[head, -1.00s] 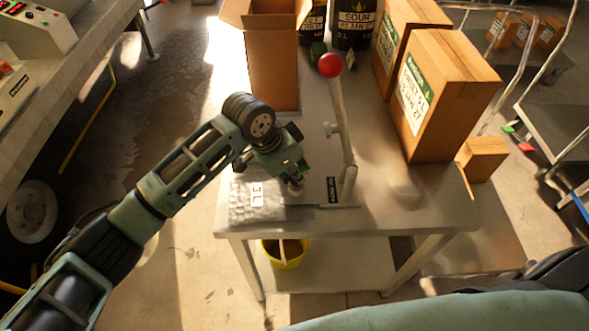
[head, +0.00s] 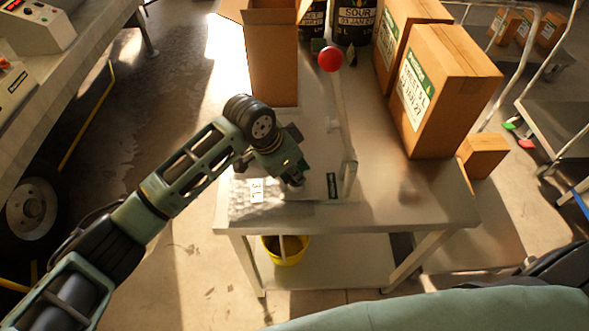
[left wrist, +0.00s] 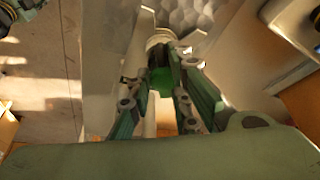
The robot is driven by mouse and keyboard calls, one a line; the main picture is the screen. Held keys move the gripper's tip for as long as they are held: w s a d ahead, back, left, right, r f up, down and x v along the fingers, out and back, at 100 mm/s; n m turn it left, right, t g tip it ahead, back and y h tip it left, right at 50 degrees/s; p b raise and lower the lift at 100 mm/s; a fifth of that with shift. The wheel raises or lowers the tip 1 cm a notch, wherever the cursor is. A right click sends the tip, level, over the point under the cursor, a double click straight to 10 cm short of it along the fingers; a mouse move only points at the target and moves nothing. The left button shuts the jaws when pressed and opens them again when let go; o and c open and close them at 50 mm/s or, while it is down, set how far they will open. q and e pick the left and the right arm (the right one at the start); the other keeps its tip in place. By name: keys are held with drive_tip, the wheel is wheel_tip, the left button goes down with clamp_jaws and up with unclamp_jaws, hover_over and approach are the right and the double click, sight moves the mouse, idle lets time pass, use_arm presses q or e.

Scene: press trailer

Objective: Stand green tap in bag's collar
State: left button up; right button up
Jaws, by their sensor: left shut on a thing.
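My left gripper (head: 292,178) is shut on the green tap (left wrist: 160,80), which shows between its fingers in the left wrist view. The gripper (left wrist: 164,62) points down over the table at the bag. The bag (head: 240,208) is silvery and quilted, lies flat on the table and carries a "3 L" label. Its pale round collar (left wrist: 160,37) is just beyond the fingertips in the left wrist view. The fingers partly cover the tap and collar, so I cannot tell whether they touch. My right gripper is out of view.
A lever with a red ball (head: 331,60) stands right of the gripper on the table (head: 440,207). An open carton (head: 273,75) stands behind, and closed cartons (head: 455,95) to the right. A yellow bucket (head: 290,256) sits below. The table's front right is clear.

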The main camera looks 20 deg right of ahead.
use_arm(q)
drive_tip(key=shift+f, duration=0.1)
drive_tip(key=o, duration=0.9)
